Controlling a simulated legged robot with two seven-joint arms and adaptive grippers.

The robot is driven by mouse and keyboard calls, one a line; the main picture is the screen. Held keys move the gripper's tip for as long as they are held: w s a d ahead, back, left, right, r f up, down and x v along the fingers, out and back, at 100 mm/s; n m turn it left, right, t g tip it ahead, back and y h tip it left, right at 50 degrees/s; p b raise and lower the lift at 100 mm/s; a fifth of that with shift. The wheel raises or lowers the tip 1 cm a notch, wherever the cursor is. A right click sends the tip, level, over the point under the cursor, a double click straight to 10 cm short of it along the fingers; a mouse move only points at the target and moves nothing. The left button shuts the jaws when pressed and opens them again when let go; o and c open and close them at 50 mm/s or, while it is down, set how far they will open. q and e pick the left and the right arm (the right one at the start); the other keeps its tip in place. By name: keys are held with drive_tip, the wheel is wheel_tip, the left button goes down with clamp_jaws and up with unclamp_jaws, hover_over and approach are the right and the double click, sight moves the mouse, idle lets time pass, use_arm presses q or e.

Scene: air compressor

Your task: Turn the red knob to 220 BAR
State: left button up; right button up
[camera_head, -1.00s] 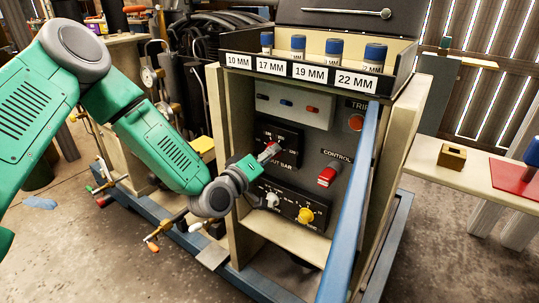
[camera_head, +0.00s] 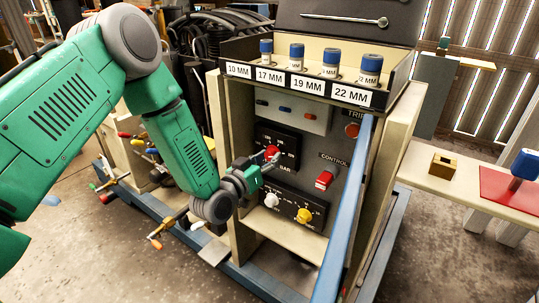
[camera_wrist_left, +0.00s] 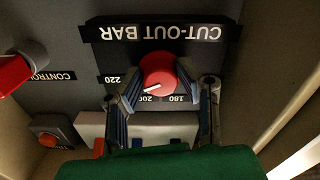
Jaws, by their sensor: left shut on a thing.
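The red knob (camera_head: 272,152) sits on the black cut-out bar dial plate (camera_head: 291,142) of the compressor's panel. My left gripper (camera_head: 268,160) reaches it from the lower left and is shut on it. In the left wrist view, which is upside down, the knob (camera_wrist_left: 158,70) lies between the two fingertips (camera_wrist_left: 160,80), one on each side. Its white pointer aims at the lower left of that picture, between the 200 and 220 marks. My right gripper is not in view.
Below the dial is a plate with a white knob (camera_head: 271,200) and a yellow knob (camera_head: 305,215). A red control switch (camera_head: 324,180) is to the right. A blue frame post (camera_head: 347,210) stands in front of the panel. A labelled socket tray (camera_head: 310,85) is above.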

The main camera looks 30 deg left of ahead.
use_arm(q)
drive_tip(key=shift+a+m+p, duration=0.1)
drive_tip(key=shift+m+p, duration=0.2)
drive_tip(key=shift+m, duration=0.5)
drive_tip(key=o, duration=1.1)
drive_tip(key=shift+s, duration=0.25)
drive_tip(key=s, duration=0.3)
drive_tip(key=s+a, duration=0.1)
drive_tip(key=s, duration=0.7)
drive_tip(key=shift+s+a, duration=0.2)
drive_tip(key=shift+a, duration=0.2)
